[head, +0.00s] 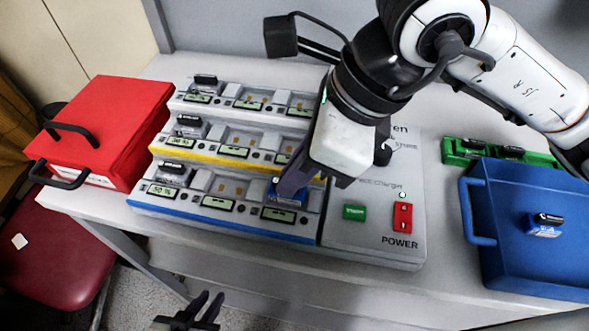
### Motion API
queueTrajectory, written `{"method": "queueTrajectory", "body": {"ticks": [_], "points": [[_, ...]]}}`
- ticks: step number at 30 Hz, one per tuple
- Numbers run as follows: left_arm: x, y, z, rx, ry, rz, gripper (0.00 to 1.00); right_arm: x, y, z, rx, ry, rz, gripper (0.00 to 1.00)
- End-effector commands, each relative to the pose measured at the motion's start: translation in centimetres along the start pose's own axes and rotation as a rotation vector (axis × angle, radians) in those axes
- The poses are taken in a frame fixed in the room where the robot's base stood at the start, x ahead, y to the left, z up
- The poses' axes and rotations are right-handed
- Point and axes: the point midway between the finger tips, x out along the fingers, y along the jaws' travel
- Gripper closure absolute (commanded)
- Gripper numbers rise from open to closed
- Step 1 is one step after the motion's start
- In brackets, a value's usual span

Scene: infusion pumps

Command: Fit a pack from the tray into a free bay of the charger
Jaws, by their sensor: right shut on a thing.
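The charger (235,228) has three stepped rows of bays with small displays, in the middle of the table. Grey packs with black tops sit in the left bay of the front row (172,177), middle row (188,127) and back row (204,84). My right gripper (287,187) is shut on a blue pack (286,198) at the right bay of the front row; the fingers partly hide it, so I cannot tell how deep it sits. Another blue pack (543,229) lies in the blue tray (505,262). My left gripper (203,305) is open and empty at the bottom edge.
A green holder (457,155) with dark-topped packs stands behind the blue tray. A red box (112,120) stands left of the charger. My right arm hides part of the back rows.

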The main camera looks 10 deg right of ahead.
Motion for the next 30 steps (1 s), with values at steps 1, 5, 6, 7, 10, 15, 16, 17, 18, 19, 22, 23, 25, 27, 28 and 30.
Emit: {"method": "queueTrajectory", "body": {"ticks": [1, 5, 6, 7, 10, 15, 16, 17, 18, 19, 22, 23, 25, 27, 28, 30], "points": [[0.3, 0.06, 0.32, 0.001, 0.0, 0.001, 0.79, 0.4, -0.01, -0.14, 0.0, -0.001, -0.001, 1.0], [0.33, 0.27, 0.26, 0.002, 0.003, 0.005, 0.79, 0.52, -0.01, -0.2, 0.0, -0.001, 0.0, 1.0], [0.31, 0.33, 0.19, 0.003, 0.004, 0.006, 0.79, 0.5, 0.0, -0.19, 0.0, -0.001, 0.0, 1.0], [0.28, 0.38, 0.12, 0.003, 0.005, 0.007, 0.79, 0.49, 0.0, -0.19, 0.0, -0.001, 0.0, 1.0], [0.18, 0.5, -0.13, 0.002, 0.009, 0.009, 0.79, 0.45, 0.0, -0.17, 0.0, -0.001, 0.0, 1.0], [0.15, 0.54, -0.29, 0.002, 0.012, 0.009, 0.79, 0.46, 0.0, -0.17, 0.0, -0.001, 0.0, 1.0], [0.16, 0.54, -0.28, 0.001, 0.012, 0.009, 0.79, 0.47, 0.01, -0.18, 0.0, -0.001, 0.0, 1.0], [0.17, 0.54, -0.26, 0.001, 0.012, 0.009, 0.79, 0.48, 0.01, -0.18, 0.0, -0.001, 0.0, 1.0], [0.2, 0.54, -0.23, 0.001, 0.011, 0.009, 0.79, 0.51, 0.01, -0.19, 0.0, -0.001, 0.0, 1.0], [0.23, 0.54, -0.2, 0.001, 0.011, 0.009, 0.79, 0.53, 0.0, -0.2, 0.0, -0.001, 0.0, 1.0], [0.33, 0.51, -0.07, 0.001, 0.01, 0.009, 0.79, 0.6, 0.01, -0.23, 0.0, -0.001, 0.0, 1.0], [0.36, 0.51, -0.01, 0.001, 0.01, 0.009, 0.79, 0.62, 0.01, -0.24, 0.0, -0.001, 0.0, 1.0], [0.45, 0.48, 0.15, 0.0, 0.008, 0.008, 0.79, 0.66, 0.01, -0.26, 0.0, -0.001, 0.0, 1.0], [0.54, 0.45, 0.34, 0.0, 0.005, 0.008, 0.79, 0.71, 0.01, -0.28, 0.0, -0.001, 0.0, 1.0], [0.58, 0.43, 0.43, 0.0, 0.004, 0.008, 0.79, 0.72, 0.01, -0.29, 0.0, -0.001, 0.0, 1.0], [0.67, 0.37, 0.62, 0.0, 0.002, 0.007, 0.79, 0.77, 0.01, -0.31, 0.0, -0.001, 0.0, 1.0]]}}
